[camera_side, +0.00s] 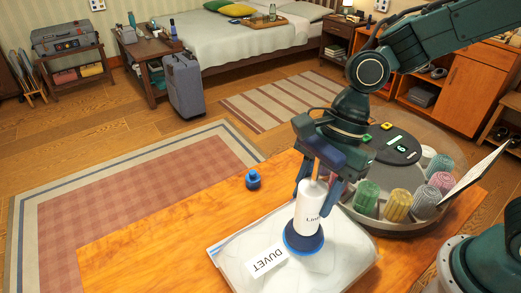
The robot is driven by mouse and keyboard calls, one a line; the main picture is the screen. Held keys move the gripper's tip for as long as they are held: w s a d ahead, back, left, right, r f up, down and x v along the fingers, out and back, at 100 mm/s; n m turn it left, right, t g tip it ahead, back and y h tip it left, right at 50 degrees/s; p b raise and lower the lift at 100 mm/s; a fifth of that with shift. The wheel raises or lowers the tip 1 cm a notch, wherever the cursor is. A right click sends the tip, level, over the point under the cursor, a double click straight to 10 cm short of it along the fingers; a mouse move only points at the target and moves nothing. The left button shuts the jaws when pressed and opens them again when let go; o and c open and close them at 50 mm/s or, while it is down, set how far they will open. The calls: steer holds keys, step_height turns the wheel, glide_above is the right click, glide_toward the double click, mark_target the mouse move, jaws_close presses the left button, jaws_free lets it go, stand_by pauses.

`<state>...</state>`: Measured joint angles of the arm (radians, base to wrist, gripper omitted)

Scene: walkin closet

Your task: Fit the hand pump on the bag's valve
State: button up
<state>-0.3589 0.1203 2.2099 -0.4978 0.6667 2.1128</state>
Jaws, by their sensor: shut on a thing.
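The bag (342,262) is a pale, flat plastic bag with a DUVET label, lying on the wooden table. The pump's blue foot is over the bag's middle, right of the label. The valve is hidden behind or under the foot, so I cannot tell whether the two touch or are seated. A small blue cap (253,180) lies on the table behind the bag.
A round grey carousel (385,225) with several coloured yarn-like rolls and a display stands close right of the pump. A white panel (475,172) tilts up at its right. The wooden table (160,240) is clear on the left.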

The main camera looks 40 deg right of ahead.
stand_by(0.8)
steer(key=o, duration=1)
steer(key=v, duration=1.3)
steer(key=shift+r, duration=0.45)
steer(key=shift+s+d, duration=0.1)
steer(key=shift+d, duration=0.05)
steer(key=s+d+f+n+t+h, duration=0.1)
steer(key=s+d+n+t, duration=0.1)
steer(key=d+n, duration=0.3)
steer(key=s+d+f+n+t+h, duration=0.1)
steer(key=s+d+n+t+h, duration=0.1)
steer(key=s+d+n, duration=0.2)
steer(key=s+d+f+n+t+h, duration=0.1)
steer(key=s+d+n+t, duration=0.1)
steer(key=s+d+n, duration=0.2)
steer(key=shift+d+n+h, duration=0.3)
steer(key=shift+d+n, duration=1.15)
steer(key=shift+n, duration=0.15)
